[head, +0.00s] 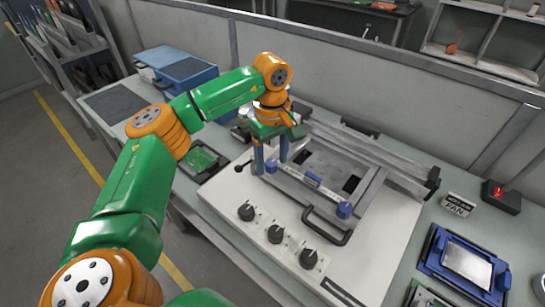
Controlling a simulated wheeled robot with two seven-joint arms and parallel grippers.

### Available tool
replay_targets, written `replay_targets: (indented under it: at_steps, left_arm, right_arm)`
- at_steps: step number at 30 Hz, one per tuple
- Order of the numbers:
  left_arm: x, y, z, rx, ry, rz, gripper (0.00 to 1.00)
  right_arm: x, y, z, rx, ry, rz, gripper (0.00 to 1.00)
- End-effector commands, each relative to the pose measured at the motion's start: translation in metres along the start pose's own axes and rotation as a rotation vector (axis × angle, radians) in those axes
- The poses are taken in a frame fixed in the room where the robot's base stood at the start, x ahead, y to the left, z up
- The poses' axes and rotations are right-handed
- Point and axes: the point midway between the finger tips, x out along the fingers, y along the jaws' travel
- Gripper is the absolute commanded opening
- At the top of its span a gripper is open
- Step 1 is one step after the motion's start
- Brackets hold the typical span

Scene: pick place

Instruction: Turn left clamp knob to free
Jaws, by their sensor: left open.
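A fixture with a grey frame (318,196) and a black handle (327,228) sits on a white panel. A blue clamp knob (344,210) stands at the frame's right front corner. The left clamp knob (271,166) is at the frame's left front corner, small and partly covered by my gripper. My left gripper (271,161) points down over this corner, open, with one blue-grey finger on each side of the knob. I cannot tell whether the fingers touch it. My right gripper is out of view.
Several black dials (276,234) line the front of the white panel. A FAN box (458,205), a black box with a red button (501,197) and a blue frame (465,264) lie to the right. A green circuit board (200,158) and blue case (184,72) are left. A low partition (400,75) runs behind.

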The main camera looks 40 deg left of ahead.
Motion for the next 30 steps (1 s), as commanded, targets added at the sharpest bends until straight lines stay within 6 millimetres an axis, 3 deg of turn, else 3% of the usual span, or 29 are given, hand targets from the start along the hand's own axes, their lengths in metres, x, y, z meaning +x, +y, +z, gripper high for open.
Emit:
replay_targets:
  at_steps: [1,6,9,20,30]
  left_arm:
    - [0.000,0.000,0.000,0.000,0.000,0.000,0.66]
    - [0.000,0.000,0.000,0.000,-0.001,0.000,0.20]
    - [0.000,0.000,0.000,0.000,-0.001,-0.001,0.00]
    - [0.000,0.000,0.000,-0.050,-0.001,-0.002,0.00]
    - [-0.001,0.001,0.000,-0.304,0.000,-0.002,0.00]
  right_arm:
    - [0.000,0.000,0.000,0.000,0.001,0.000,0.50]
    - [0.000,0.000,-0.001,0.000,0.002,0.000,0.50]
    - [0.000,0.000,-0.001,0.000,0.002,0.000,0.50]
    - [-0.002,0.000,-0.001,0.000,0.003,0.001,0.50]
    - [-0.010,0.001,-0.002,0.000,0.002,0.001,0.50]
